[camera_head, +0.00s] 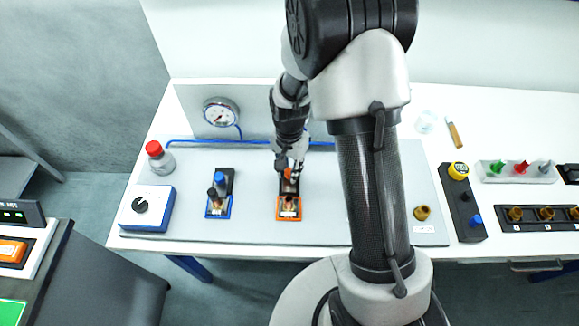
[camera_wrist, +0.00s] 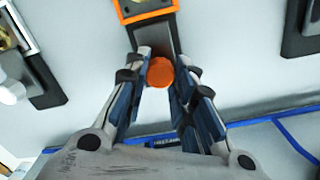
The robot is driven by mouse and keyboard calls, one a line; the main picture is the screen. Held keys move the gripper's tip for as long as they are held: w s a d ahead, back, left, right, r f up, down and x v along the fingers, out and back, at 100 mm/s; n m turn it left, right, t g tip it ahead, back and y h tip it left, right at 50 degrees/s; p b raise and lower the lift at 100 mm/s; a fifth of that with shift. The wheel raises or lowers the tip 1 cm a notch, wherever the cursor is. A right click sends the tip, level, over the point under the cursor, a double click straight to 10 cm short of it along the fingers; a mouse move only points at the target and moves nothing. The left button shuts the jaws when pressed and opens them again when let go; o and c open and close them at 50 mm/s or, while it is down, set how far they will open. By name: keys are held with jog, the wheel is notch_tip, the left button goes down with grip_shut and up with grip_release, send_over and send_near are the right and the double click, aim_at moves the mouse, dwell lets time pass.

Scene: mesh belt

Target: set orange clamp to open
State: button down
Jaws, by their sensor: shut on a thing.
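The orange clamp (camera_head: 289,208) sits on the grey panel, with an orange-edged base and a dark body. Its orange knob (camera_wrist: 160,72) is between my fingertips in the wrist view. My gripper (camera_head: 290,170) reaches down over the far end of the clamp. In the wrist view my gripper (camera_wrist: 161,75) is shut on the orange knob, with a finger on each side. The orange frame (camera_wrist: 145,12) of the clamp shows at the top of that view. The fingers hide part of the clamp's body.
A blue clamp (camera_head: 219,195) stands left of the orange one. A gauge (camera_head: 221,112) and blue tube (camera_head: 188,142) lie behind. A brown knob (camera_head: 422,212) stands on the panel's right side.

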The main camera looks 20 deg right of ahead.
aim_at(289, 170)
jog(key=shift+w+r, duration=0.15)
jog(key=shift+w, duration=0.1)
jog(key=c, duration=1.6)
grip_release()
jog(key=shift+o, duration=1.4)
jog(key=shift+s, duration=0.1)
notch_tip(289, 170, up, 12)
